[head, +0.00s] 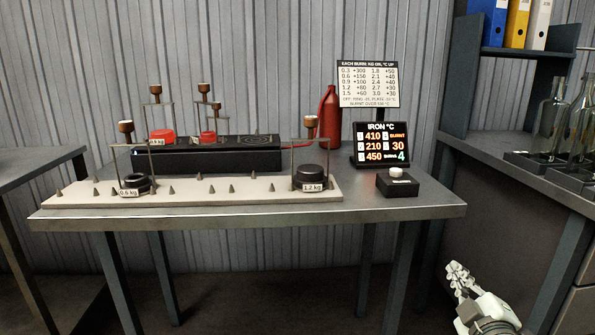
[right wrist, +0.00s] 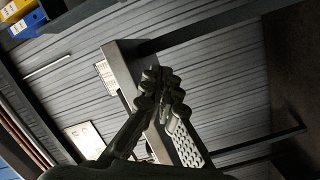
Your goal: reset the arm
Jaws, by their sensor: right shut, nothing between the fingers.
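My right gripper (head: 458,272) is at the lower right of the head view, below the table top's level and right of the table's front right leg. In the right wrist view its fingers (right wrist: 160,85) are closed together with nothing between them. The table edge and the corrugated wall show behind the fingers there. My left gripper is in neither view.
The metal table (head: 412,205) holds a pale spiked board (head: 240,190) with weighted moulds, a black burner unit (head: 210,158), a red bottle (head: 329,115), an iron temperature display (head: 381,144) and a button box (head: 398,184). A shelf bench (head: 545,170) with glass bottles stands right.

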